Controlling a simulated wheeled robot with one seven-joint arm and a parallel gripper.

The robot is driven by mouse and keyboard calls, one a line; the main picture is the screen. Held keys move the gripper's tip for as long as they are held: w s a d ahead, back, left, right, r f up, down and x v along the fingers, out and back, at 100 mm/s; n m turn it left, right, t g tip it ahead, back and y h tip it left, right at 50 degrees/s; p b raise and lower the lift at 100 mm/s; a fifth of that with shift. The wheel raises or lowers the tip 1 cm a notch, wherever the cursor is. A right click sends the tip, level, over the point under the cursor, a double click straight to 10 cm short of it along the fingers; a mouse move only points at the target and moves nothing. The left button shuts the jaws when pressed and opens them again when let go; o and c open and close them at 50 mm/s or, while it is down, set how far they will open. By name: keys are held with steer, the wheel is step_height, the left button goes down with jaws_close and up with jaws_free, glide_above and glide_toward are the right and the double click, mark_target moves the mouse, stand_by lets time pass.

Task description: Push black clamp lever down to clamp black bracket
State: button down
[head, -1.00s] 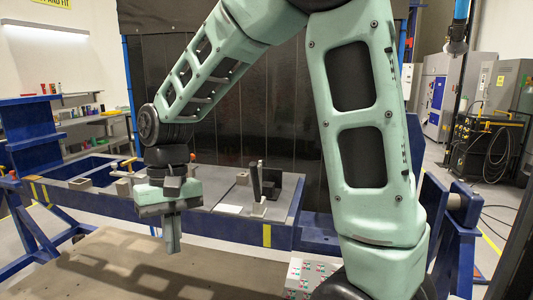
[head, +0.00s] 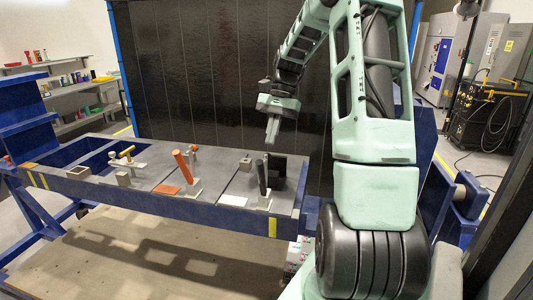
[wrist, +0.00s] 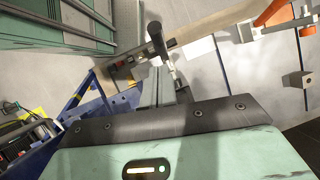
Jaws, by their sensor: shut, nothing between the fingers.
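The black clamp lever (head: 262,178) stands upright, leaning slightly, on its light base near the right end of the jig table. The black bracket (head: 277,170) sits right beside and behind it. My gripper (head: 271,132) is shut and empty, pointing down in the air above the lever and bracket, apart from both. In the wrist view the gripper fingers (wrist: 157,88) show at the middle, and the black lever (wrist: 156,38) is seen end-on beyond them. The bracket's position is hard to make out in that view.
An orange lever (head: 183,166) stands on the same blue-framed table (head: 200,213), left of the black one, with an orange plate (head: 165,190). Small grey blocks (head: 78,172) lie farther left. A white plate (head: 235,203) lies flat between the levers. A dark panel stands behind.

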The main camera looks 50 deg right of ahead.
mark_target(261, 178)
steer(key=p+x, duration=0.1)
steer(key=x, duration=0.5)
steer(key=shift+a+f, duration=0.15)
